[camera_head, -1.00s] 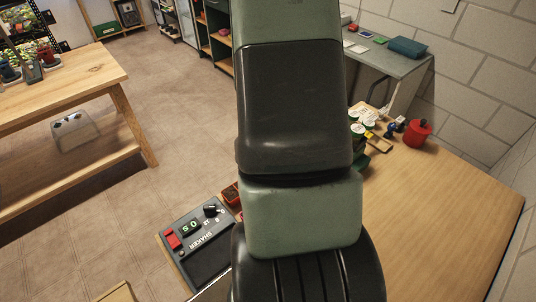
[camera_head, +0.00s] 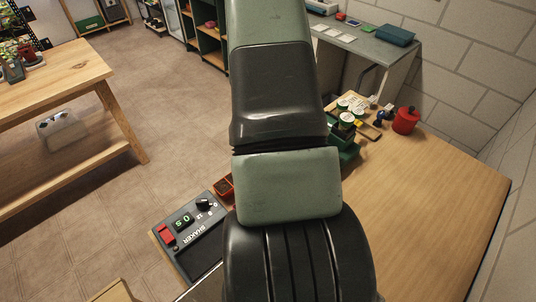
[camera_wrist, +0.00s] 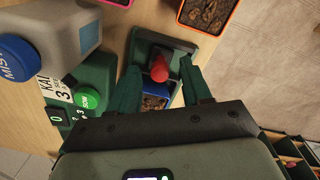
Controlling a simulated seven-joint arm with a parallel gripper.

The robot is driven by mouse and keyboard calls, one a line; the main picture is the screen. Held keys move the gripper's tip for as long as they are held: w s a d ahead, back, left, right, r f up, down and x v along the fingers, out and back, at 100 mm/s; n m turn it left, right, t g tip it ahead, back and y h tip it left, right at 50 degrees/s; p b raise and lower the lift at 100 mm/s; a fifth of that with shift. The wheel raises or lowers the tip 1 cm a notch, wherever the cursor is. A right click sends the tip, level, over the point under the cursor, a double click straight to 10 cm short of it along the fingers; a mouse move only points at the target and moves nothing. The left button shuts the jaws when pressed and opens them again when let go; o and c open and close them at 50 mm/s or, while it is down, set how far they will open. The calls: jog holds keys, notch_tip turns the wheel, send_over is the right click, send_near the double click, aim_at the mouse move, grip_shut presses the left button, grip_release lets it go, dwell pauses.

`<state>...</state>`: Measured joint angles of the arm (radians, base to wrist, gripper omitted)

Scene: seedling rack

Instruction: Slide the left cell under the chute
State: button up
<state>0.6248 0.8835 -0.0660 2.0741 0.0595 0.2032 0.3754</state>
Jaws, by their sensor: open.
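In the wrist view my gripper (camera_wrist: 161,88) is open, its two green fingers apart. A blue-edged cell with brown soil (camera_wrist: 154,102) shows between the fingers, partly hidden by my gripper. I cannot tell whether either finger touches it. Just beyond it a red rounded part (camera_wrist: 159,69) stands over a dark green tray-like base (camera_wrist: 143,46). An orange-pink rimmed cell with soil (camera_wrist: 207,14) lies past the base at the top edge. I cannot tell for sure which part is the chute. In the head view my arm hides the gripper; a small red-orange cell (camera_head: 225,187) shows beside it.
A grey bottle with a blue cap (camera_wrist: 16,58) and a green device with a digit label (camera_wrist: 84,98) stand left in the wrist view.

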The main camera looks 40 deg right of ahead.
grip_shut()
jog(key=d, duration=0.9)
grip_release()
jog(key=shift+r, duration=0.1)
